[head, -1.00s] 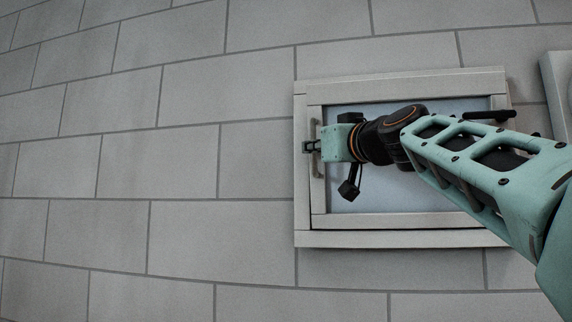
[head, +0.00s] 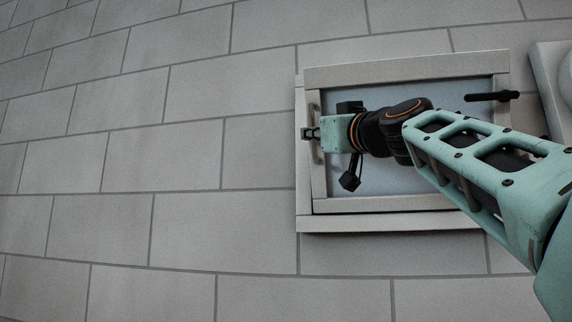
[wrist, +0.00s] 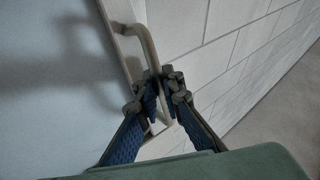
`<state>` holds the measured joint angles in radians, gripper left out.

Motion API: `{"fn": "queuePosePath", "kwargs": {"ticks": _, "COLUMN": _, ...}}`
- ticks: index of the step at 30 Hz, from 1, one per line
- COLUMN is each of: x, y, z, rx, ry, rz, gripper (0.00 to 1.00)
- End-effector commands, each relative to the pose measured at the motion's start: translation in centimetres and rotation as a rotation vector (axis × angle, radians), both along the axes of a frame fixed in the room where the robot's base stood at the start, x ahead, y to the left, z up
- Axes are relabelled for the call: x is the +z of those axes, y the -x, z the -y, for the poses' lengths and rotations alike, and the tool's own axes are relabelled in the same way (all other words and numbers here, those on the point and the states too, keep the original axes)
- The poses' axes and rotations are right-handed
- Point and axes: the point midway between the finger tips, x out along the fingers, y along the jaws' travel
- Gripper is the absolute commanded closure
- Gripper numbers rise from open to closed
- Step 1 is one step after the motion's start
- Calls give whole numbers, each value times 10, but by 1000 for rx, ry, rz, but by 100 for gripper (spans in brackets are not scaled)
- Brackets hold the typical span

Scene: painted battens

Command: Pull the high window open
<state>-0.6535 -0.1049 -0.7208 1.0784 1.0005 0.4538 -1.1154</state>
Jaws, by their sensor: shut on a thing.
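The high window (head: 400,72) is a pale grey framed sash with a bluish pane, set in a block wall. Its sash seems to stand slightly out from the surrounding frame (head: 299,190). A slim upright bar handle (head: 318,150) is on the sash's left side; it also shows in the wrist view (wrist: 151,48). My gripper (head: 311,133) reaches the handle from the right, across the pane. In the wrist view its dark fingers (wrist: 165,88) are closed around the handle's lower part. My arm hides much of the pane and the window's lower right.
The grey block wall (head: 150,150) left of the window is bare and clear. A pale raised fixture (head: 556,85) is at the right edge. A short black bar (head: 492,96) shows near the window's upper right.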

Motion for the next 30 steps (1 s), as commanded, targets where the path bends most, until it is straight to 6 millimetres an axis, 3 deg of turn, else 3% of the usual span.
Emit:
{"fn": "queuePosePath", "kwargs": {"ticks": 4, "x": -1, "y": -1, "z": 0, "rx": 1, "ry": 1, "rz": -3, "gripper": 100}}
{"fn": "queuePosePath", "kwargs": {"ticks": 5, "x": -1, "y": -1, "z": 0, "rx": 0, "ry": 1, "rz": -3, "gripper": 91}}
{"fn": "queuePosePath", "kwargs": {"ticks": 7, "x": -1, "y": -1, "z": 0, "rx": 0, "ry": 1, "rz": -3, "gripper": 85}}
{"fn": "queuePosePath", "kwargs": {"ticks": 19, "x": -1, "y": 4, "z": 3, "rx": 0, "ry": -3, "rz": -2, "gripper": 85}}
{"fn": "queuePosePath", "kwargs": {"ticks": 30, "x": -15, "y": 45, "z": 16, "rx": 0, "ry": -4, "rz": -1, "gripper": 85}}
